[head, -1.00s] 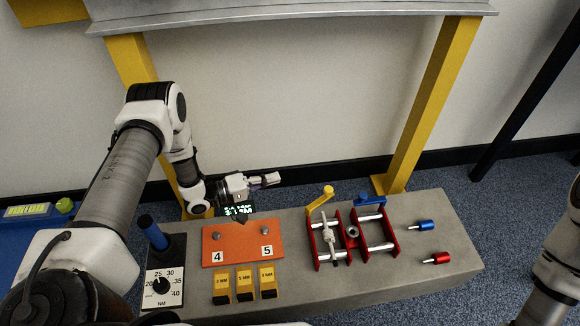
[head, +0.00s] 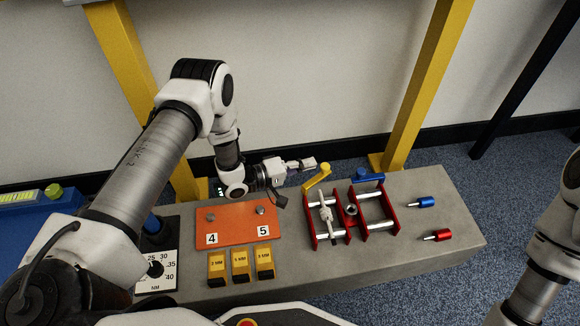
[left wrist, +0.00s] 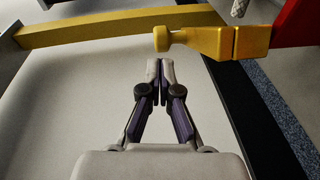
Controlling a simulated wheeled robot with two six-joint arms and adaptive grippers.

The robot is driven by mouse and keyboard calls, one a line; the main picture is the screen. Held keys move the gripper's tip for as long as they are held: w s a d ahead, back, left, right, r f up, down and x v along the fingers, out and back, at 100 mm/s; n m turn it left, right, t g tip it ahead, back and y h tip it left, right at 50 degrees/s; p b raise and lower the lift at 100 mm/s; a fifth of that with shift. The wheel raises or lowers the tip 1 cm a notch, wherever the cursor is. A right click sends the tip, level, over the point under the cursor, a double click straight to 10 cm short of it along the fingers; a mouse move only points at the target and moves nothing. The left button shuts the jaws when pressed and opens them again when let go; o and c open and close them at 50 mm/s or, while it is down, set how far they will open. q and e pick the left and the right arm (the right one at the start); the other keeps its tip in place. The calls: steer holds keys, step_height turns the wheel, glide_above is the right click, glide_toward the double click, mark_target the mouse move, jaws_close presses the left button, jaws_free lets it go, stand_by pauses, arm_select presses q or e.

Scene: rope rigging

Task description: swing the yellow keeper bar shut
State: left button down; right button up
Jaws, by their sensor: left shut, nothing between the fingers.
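The yellow keeper bar (head: 317,178) stands out at an angle from the back left corner of the red frame (head: 350,215), its knobbed end up and to the right. In the left wrist view the yellow bar (left wrist: 205,42) crosses the top, its round knob just beyond the fingertips. My left gripper (head: 308,163) is shut and empty, just behind and left of the bar's knob; a small gap shows in the wrist view (left wrist: 160,65). My right arm (head: 550,255) is at the right edge; its gripper is out of view.
A blue bar (head: 368,176) sits at the back right of the red frame. Blue (head: 422,203) and red (head: 440,235) pins lie to its right on the grey bench (head: 330,268). An orange plate (head: 238,228) and yellow blocks (head: 240,262) are to the left. Yellow posts rise behind.

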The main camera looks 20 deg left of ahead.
mark_target(323, 169)
arm_select(q)
steer(key=shift+d, duration=0.4)
steer(key=shift+d+m+g+h, duration=0.2)
steer(key=shift+m+g+h, duration=0.3)
steer(key=shift+g, duration=0.05)
steer(key=shift+d+m+g+h, duration=0.2)
steer(key=shift+m+g+h, duration=0.3)
steer(key=shift+g, duration=0.05)
steer(key=shift+s+d+m+g+h, duration=0.15)
steer(key=shift+d+m+g+h, duration=0.35)
steer(key=shift+d+m+g, duration=0.15)
steer(key=shift+d+p, duration=0.3)
steer(key=shift+a, duration=0.1)
